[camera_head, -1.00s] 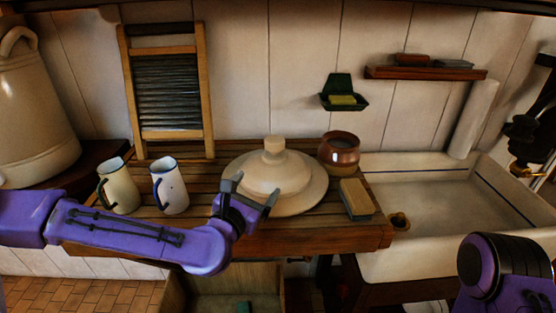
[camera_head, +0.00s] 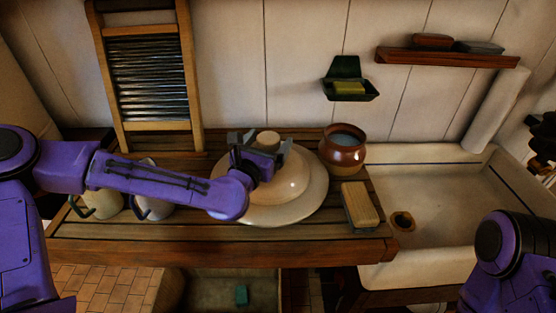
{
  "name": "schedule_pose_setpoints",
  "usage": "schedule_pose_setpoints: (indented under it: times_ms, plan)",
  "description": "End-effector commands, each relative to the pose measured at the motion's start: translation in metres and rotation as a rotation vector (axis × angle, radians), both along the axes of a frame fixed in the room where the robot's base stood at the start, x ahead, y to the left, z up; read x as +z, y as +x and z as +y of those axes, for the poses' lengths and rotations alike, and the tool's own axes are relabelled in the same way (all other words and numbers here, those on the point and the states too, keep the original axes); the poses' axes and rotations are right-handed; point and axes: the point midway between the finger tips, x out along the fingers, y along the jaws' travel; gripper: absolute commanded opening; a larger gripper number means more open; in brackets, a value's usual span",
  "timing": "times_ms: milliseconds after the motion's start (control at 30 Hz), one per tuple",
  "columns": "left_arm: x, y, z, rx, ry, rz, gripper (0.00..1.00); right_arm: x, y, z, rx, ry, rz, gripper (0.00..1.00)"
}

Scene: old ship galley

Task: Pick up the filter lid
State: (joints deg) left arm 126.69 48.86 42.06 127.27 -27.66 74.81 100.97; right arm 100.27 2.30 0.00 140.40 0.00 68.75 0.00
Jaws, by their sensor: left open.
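The filter lid (camera_head: 290,199) is a cream, domed lid with a wide brim and a knob (camera_head: 268,140) on top. It lies on the slatted wooden counter (camera_head: 220,232). My left gripper (camera_head: 262,147) is open over the top of the lid, with its fingers around or just in front of the knob; I cannot tell whether they touch it. The gripper and wrist hide the left part of the dome. Of my right arm only a purple link shows at the lower right; its gripper is out of view.
A brown pot (camera_head: 342,150) and a brush (camera_head: 360,205) stand close to the lid's right. Two mugs (camera_head: 104,203) are partly hidden under my left forearm. A washboard (camera_head: 152,85) leans on the wall behind. A white sink (camera_head: 440,200) is at the right.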

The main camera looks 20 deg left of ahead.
Motion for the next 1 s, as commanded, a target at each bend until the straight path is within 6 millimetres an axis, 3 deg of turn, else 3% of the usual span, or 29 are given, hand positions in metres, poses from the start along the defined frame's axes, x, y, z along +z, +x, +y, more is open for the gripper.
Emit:
schedule_pose_setpoints:
  times_ms: [167, 267, 467, 833, 1000]
  plan:
    - [-0.001, 0.001, 0.0, 0.001, 0.0, 0.0, 0.9, 0.0, 0.0, 0.0, 0.0, -0.001, -0.001, 0.43]
    - [-0.001, 0.001, -0.001, -0.001, 0.0, 0.0, 0.64, 0.0, 0.0, 0.0, 0.0, 0.0, 0.0, 0.43]
    - [0.0, 0.001, -0.002, -0.002, 0.0, -0.001, 0.0, 0.0, 0.0, 0.0, 0.0, 0.0, 0.0, 0.43]
    - [0.005, 0.001, 0.0, -0.001, -0.001, -0.009, 0.0, -0.002, 0.0, 0.0, 0.0, 0.0, 0.0, 0.43]
    - [0.017, 0.001, 0.0, -0.001, -0.002, -0.011, 0.0, -0.01, 0.0, 0.0, 0.0, 0.0, 0.0, 0.43]
